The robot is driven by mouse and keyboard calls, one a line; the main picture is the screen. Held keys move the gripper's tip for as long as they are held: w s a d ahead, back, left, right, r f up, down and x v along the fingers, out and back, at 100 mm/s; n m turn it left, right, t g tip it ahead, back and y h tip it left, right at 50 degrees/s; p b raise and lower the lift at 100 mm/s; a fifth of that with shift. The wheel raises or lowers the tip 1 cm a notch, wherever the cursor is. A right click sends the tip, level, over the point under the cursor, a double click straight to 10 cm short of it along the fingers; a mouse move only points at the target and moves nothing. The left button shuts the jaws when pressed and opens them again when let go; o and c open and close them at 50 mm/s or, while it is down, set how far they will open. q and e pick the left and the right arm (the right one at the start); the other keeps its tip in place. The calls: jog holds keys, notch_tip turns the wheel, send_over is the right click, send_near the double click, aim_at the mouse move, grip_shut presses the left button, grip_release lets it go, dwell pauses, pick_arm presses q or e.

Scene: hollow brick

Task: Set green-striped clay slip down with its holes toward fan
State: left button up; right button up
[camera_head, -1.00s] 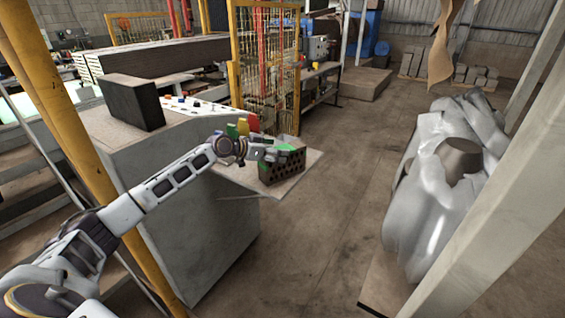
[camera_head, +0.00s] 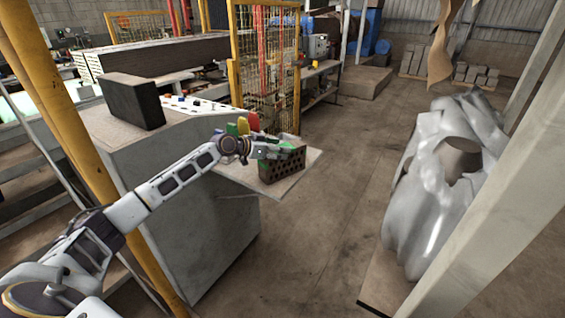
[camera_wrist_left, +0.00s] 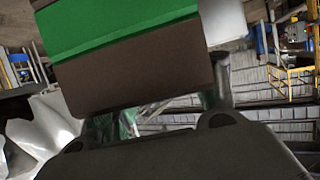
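The green-striped clay slip (camera_head: 283,168) is a dark brown block with a green band. In the head view its face with rows of holes is turned toward the camera, over the small side shelf (camera_head: 309,163). I cannot tell whether its underside touches the shelf. My left gripper (camera_head: 274,152) is at its upper part and seems shut on it, hiding part of the top. In the left wrist view the slip (camera_wrist_left: 140,70) fills the upper middle, green band uppermost, close to the gripper. My right gripper is not in view. I cannot make out a fan for certain.
Green, yellow and red pieces (camera_head: 243,125) stand just behind my gripper on the grey cabinet (camera_head: 205,235). A large dark block (camera_head: 132,101) stands on its left. A yellow post (camera_head: 60,110) and a wrapped silver bundle (camera_head: 440,190) flank the scene. The middle floor is clear.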

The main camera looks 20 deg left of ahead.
pick_arm(q)
jog(key=shift+f, duration=0.15)
jog(key=c, duration=0.3)
jog(key=shift+c, duration=0.2)
jog(key=shift+r, duration=0.2)
jog(key=shift+r, duration=0.5)
notch_tip(320, 180, up, 17)
jog(key=shift+b, duration=0.45)
